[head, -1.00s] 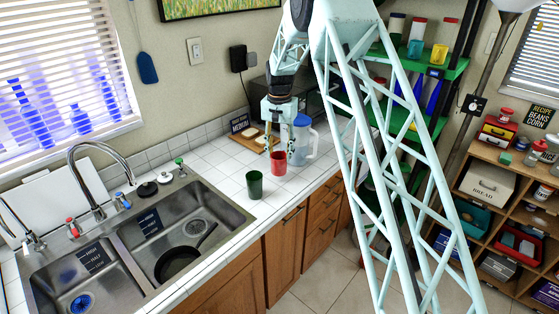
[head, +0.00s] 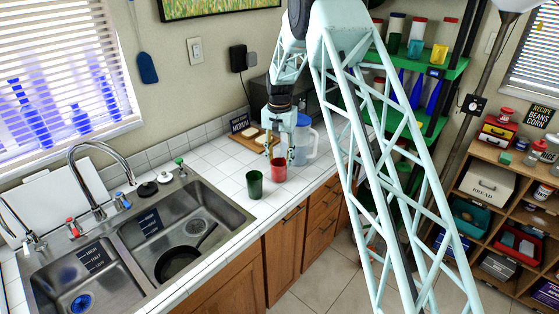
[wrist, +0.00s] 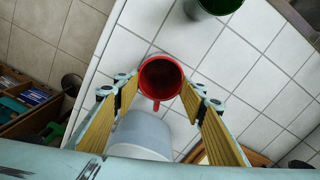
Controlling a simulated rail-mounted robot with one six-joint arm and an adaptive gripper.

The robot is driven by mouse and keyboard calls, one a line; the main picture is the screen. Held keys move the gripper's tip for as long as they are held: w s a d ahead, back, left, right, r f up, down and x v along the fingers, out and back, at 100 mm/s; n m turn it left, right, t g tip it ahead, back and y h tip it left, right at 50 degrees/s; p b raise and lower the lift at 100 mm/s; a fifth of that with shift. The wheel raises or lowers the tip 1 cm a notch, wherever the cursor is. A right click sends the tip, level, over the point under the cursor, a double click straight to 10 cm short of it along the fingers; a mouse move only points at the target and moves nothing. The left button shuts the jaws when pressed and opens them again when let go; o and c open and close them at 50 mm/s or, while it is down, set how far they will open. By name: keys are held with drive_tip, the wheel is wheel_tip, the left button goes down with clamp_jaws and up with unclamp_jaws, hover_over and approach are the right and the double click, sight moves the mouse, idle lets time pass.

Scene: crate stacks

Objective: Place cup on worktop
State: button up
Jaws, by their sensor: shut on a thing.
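The red cup (head: 279,171) is upright over the white tiled worktop (head: 218,156), right of the green cup (head: 254,186). My gripper (head: 279,157) points down and is shut on the red cup. In the wrist view, the red cup (wrist: 161,77) sits between the fingertips, with its handle toward the bottom of the picture. Its base is at or very near the tiles; I cannot tell whether it touches. The green cup also shows at the top of the wrist view (wrist: 217,4).
The sink (head: 165,232) with a black pan (head: 180,262) is at left. Tiles left of the green cup are clear.

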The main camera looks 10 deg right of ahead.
drive_tip(key=shift+f, duration=0.1)
drive_tip(key=o, duration=1.2)
drive_tip(key=shift+o, duration=0.2)
drive_tip(key=shift+r, duration=0.2)
wheel_tip(320, 180, up, 12)
idle(0.5)
